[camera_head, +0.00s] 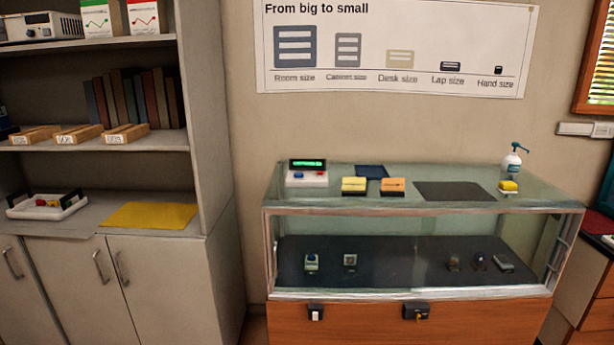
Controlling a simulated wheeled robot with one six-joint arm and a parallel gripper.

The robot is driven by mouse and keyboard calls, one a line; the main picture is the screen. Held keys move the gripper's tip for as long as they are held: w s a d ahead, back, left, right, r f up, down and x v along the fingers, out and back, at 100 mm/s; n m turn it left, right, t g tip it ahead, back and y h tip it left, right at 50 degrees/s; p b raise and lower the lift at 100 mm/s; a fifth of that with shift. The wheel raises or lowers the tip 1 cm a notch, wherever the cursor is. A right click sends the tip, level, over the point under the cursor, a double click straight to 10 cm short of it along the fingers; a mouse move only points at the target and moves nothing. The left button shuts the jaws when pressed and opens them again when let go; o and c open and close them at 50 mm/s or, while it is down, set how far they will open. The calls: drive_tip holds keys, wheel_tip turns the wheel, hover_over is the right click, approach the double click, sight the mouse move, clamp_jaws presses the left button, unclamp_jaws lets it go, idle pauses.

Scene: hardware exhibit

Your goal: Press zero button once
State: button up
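A small white device (307,182) with a lit green display (308,164) stands at the back left on top of the glass display case (400,205). Its front panel carries a blue button (297,174) and a red button (320,175). Any labels on the buttons are too small to read, so I cannot tell which one is zero. The text on the display is not legible. My gripper is not in view.
Yellow (354,185) and orange (393,187) blocks sit right of the device. A dark mat (454,191), a yellow sponge-like item (508,186) and a pump bottle (512,162) lie further right. A shelf cabinet (213,120) stands left.

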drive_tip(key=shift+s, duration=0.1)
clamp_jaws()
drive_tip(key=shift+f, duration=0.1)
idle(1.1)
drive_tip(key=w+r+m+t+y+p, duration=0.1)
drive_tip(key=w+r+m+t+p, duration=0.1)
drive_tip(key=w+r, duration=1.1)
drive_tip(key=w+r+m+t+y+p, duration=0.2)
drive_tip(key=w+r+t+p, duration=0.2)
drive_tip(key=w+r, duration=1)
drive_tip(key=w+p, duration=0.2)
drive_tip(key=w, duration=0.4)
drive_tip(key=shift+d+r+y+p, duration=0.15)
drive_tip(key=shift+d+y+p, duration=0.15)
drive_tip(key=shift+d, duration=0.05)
